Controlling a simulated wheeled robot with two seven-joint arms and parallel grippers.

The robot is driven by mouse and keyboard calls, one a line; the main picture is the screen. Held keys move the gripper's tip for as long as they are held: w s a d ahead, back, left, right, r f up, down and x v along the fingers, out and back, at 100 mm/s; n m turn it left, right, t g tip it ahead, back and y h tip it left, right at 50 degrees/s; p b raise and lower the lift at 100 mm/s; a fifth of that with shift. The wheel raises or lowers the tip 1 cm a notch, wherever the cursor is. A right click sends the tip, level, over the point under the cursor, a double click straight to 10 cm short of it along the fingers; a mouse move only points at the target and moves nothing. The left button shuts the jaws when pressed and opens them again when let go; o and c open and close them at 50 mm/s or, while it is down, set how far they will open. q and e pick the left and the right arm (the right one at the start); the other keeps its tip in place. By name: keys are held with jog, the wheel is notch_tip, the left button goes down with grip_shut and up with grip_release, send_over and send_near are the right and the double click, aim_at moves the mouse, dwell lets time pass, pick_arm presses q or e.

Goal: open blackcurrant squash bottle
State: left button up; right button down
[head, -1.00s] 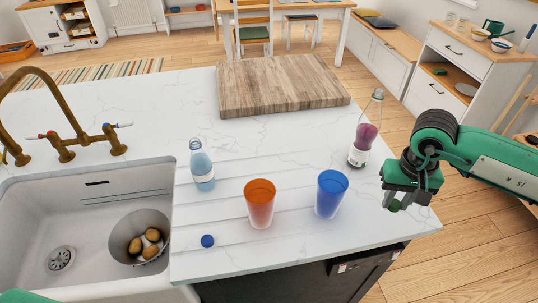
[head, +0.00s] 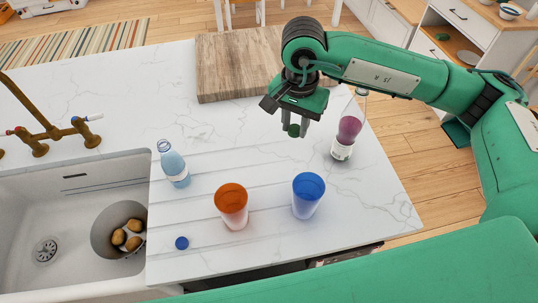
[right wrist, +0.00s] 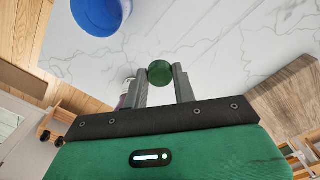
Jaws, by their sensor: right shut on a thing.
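The blackcurrant squash bottle (head: 349,130) stands upright near the right side of the white counter. It is clear, with purple liquid and a pale label. Its neck shows no green cap, though my arm passes close in front of its top. My right gripper (head: 292,130) is left of the bottle, above the counter, shut on a small round green cap (head: 294,131). The right wrist view shows the cap (right wrist: 160,73) between the fingertips, with part of the bottle (right wrist: 125,97) behind a finger. My left gripper is not in view.
An orange cup (head: 231,205) and a blue cup (head: 308,195) stand in front. A pale blue bottle (head: 174,166) and a loose blue cap (head: 182,243) are left, beside the sink (head: 60,215). A wooden board (head: 235,75) lies behind. The counter between is clear.

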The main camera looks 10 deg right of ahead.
aim_at(284, 177)
jog(key=shift+s+a+r+m+p, duration=0.2)
jog(key=shift+a+r+m, duration=0.1)
jog(key=shift+r+m, duration=0.15)
jog(key=shift+s+a+r+m+p, duration=0.15)
jog(key=shift+a+r+m, duration=0.2)
jog(key=shift+r, duration=0.2)
jog(key=shift+m, duration=0.4)
notch_tip(284, 177, down, 19)
jog(key=p, duration=0.7)
jog(key=shift+a+f, duration=0.1)
jog(key=shift+f, duration=0.1)
jog(key=shift+f, duration=0.1)
jog(key=shift+f, duration=0.15)
jog(key=c, duration=1.1)
grip_release()
jog(key=shift+r, duration=0.2)
